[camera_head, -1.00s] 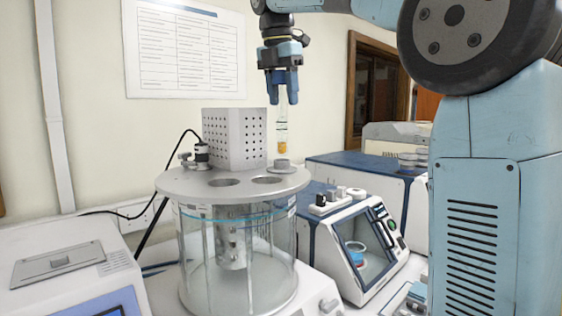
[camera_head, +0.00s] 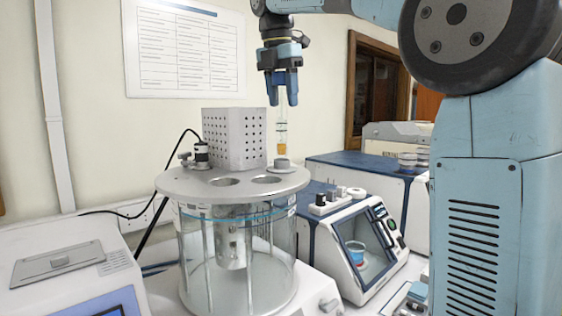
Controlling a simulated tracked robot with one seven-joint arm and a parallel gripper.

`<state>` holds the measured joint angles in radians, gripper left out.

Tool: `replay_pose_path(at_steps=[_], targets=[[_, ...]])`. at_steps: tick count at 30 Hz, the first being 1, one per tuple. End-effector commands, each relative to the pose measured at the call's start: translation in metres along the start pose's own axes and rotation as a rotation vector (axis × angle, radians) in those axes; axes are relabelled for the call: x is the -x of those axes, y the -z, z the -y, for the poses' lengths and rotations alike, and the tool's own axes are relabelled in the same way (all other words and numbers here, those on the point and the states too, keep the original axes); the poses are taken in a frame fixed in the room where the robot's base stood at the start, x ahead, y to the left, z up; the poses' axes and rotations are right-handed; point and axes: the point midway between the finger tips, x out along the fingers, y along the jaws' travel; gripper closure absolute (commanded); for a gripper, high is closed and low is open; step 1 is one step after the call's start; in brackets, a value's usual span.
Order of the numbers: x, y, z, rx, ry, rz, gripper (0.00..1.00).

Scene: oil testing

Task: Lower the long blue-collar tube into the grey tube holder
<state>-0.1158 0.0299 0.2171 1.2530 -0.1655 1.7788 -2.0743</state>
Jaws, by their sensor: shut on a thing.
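My gripper (camera_head: 282,102) points straight down above the round lid of the glass bath. Its fingers are shut on the top of a long clear tube (camera_head: 282,128). The tube hangs upright, with orange liquid at its lower end. The blue collar cannot be made out; the tube's top is hidden by the fingers. The grey tube holder (camera_head: 282,164), as far as I can tell, is the small grey piece on the right rear of the lid. The tube's bottom appears just above it; whether they touch cannot be told.
The bath lid (camera_head: 215,189) has two open holes in front of the holder. A perforated metal box (camera_head: 234,138) stands on the lid, left of the tube. A blue-topped instrument (camera_head: 330,212) stands to the right. A poster (camera_head: 185,48) hangs behind.

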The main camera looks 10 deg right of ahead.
Motion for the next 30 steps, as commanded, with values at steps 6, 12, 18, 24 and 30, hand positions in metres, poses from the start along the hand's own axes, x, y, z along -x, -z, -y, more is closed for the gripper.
replay_pose_path(at_steps=[6, 12, 18, 24, 30], targets=[[-0.007, 0.001, 0.000, 0.000, 0.000, 0.000, 1.00], [-0.013, 0.003, 0.000, 0.000, 0.000, 0.000, 1.00], [-0.019, 0.004, 0.000, 0.000, 0.000, 0.000, 1.00], [-0.025, 0.005, 0.000, 0.001, 0.000, 0.000, 1.00], [-0.026, 0.005, 0.000, 0.001, 0.000, 0.000, 1.00]])
